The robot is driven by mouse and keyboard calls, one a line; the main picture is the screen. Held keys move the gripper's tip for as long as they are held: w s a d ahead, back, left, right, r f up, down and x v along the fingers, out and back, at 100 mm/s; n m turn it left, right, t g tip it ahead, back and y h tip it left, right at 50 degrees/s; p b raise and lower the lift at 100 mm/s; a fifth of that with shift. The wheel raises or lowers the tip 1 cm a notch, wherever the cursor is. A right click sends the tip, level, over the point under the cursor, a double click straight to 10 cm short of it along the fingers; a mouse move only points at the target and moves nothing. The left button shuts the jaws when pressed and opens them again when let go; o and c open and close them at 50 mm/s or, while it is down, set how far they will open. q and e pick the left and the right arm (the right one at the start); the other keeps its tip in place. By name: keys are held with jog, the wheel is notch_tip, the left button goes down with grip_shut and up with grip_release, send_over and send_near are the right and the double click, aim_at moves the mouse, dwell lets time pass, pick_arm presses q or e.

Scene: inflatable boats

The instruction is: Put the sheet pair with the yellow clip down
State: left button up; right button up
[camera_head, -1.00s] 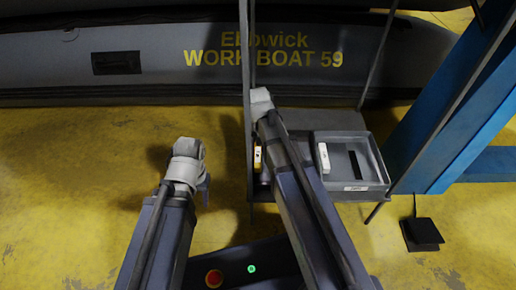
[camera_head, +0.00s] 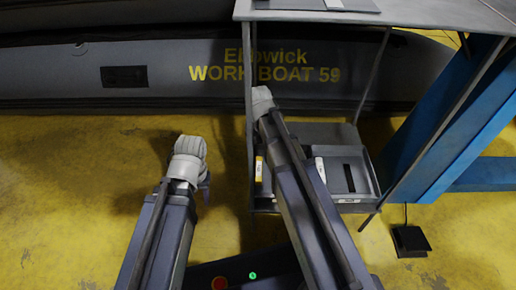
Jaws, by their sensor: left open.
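A small pale piece with a yellow-orange mark (camera_head: 259,168) shows at the left side of the lower shelf, partly behind my right arm. I cannot tell whether it is the yellow clip, and no sheet pair shows clearly. A second white piece (camera_head: 320,169) stands at the left end of the grey tray (camera_head: 362,205). My left gripper (camera_head: 205,190) is mostly hidden behind its wrist, over the bare floor left of the shelf; it is open. My right arm reaches towards the shelf, and its gripper is not visible.
A grey tabletop (camera_head: 400,14) on thin legs stands above the lower shelf. A grey inflatable boat (camera_head: 170,70) lies behind. A blue post (camera_head: 440,120) and a black pedal (camera_head: 409,241) are at the right. The yellow floor at left is clear.

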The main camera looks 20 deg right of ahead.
pick_arm(q)
notch_tip(320, 180, up, 3)
jog(key=shift+r+p, duration=0.1)
jog(key=shift+p, duration=0.95)
pick_arm(e)
notch_tip(320, 180, up, 3)
jog(key=shift+r, duration=0.1)
